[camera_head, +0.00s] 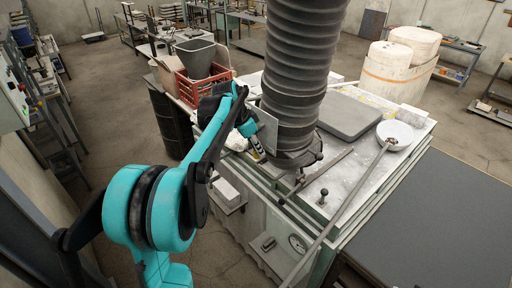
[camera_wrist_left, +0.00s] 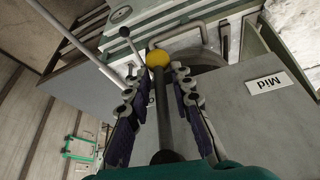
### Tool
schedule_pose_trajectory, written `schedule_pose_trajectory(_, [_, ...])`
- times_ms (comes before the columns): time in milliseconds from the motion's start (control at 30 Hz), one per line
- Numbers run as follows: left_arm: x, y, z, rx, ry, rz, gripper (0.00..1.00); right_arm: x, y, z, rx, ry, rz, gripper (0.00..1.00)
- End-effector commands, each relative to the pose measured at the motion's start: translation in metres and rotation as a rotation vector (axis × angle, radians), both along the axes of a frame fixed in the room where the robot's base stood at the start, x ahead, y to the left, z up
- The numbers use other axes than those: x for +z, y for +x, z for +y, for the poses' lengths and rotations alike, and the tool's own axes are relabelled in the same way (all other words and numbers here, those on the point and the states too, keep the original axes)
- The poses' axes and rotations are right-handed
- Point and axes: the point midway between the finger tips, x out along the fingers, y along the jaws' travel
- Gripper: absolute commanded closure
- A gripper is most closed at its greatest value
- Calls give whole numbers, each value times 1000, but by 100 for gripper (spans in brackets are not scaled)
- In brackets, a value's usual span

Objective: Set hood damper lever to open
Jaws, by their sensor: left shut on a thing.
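The damper lever is a dark rod (camera_wrist_left: 164,110) with a yellow ball knob (camera_wrist_left: 158,58), seen in the left wrist view. My left gripper (camera_wrist_left: 157,84) is shut on the lever, one finger on each side of the rod, with the knob just beyond the fingertips. A grey plate (camera_wrist_left: 245,112) beside the lever carries a white "Mid" label (camera_wrist_left: 265,83), upside down in this view. In the head view my left gripper (camera_head: 254,146) is at the left side of the ribbed hood duct (camera_head: 300,55), where the lever cannot be made out. My right gripper is not in view.
Below the duct is a furnace table (camera_head: 345,190) with a grey square lid (camera_head: 347,112) and a long-handled ladle with a white bowl (camera_head: 394,134). A red crate (camera_head: 203,84) with a grey bucket (camera_head: 195,58) stands behind my left arm.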

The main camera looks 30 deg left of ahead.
Motion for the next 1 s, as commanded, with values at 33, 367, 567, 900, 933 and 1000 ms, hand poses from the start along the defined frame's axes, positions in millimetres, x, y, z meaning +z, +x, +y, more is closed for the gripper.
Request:
schedule_pose_trajectory(33, [-3, -2, -1, -3, -5, 9, 100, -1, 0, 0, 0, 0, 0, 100])
schedule_pose_trajectory(367, [-4, -3, -2, -4, -10, 13, 100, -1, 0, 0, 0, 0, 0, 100])
schedule_pose_trajectory(567, [-4, -3, -3, -4, -10, 13, 69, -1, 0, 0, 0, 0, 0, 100])
schedule_pose_trajectory(900, [4, -4, 0, -2, -10, 9, 69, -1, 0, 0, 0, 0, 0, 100])
schedule_pose_trajectory(933, [7, -5, 1, -1, -10, 9, 69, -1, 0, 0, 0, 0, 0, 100])
schedule_pose_trajectory(1000, [17, -8, 3, -1, -10, 9, 69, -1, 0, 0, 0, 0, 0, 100])
